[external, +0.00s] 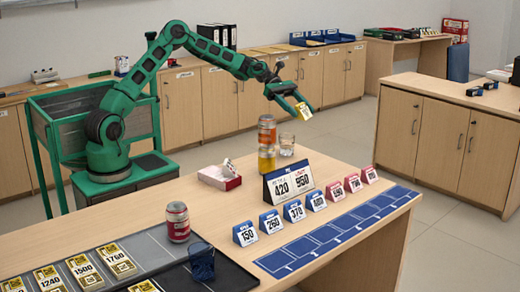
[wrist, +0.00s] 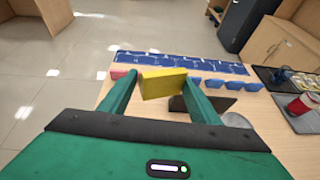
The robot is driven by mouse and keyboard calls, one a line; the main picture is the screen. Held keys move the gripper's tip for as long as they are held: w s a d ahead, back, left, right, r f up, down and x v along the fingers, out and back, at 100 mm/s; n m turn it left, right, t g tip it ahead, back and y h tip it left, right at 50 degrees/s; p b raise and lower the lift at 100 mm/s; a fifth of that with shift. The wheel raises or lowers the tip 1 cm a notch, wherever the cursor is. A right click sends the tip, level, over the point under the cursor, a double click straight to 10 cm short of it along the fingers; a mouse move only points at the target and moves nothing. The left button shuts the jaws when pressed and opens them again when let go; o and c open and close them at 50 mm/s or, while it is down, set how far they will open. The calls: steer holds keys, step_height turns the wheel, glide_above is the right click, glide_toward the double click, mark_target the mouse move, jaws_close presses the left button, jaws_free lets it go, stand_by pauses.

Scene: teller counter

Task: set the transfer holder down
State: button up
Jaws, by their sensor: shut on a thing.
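My gripper (external: 298,104) is raised above the far side of the wooden counter (external: 150,220), shut on a small yellow-and-white holder (external: 304,112). In the wrist view the holder (wrist: 163,84) shows as a yellow block between the two green fingers. It is in the air, clear of the counter. Similar yellow-edged holders (external: 84,270) lie in a row on a dark tray (external: 140,252) at the front left. A blue strip (external: 340,232) marked with white outlined slots lies along the counter's right edge; it also shows in the wrist view (wrist: 180,60).
Blue number cards (external: 269,221) and red ones (external: 352,182) stand beside the strip.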

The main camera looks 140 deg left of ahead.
steer(key=shift+n+y, duration=0.5)
steer(key=a, duration=0.1)
steer(key=s+a, duration=0.1)
steer(key=a, duration=0.1)
steer(key=s+a, duration=0.1)
steer(key=a, duration=0.1)
steer(key=shift+s, duration=0.2)
glide_above(314, 177)
step_height(314, 177, down, 18)
steer(key=shift+s+a+r, duration=0.1)
steer(key=shift+s, duration=0.05)
steer(key=shift+f, duration=2)
steer(key=shift+f, duration=0.1)
steer(key=o, duration=1.1)
steer(key=shift+c, duration=0.2)
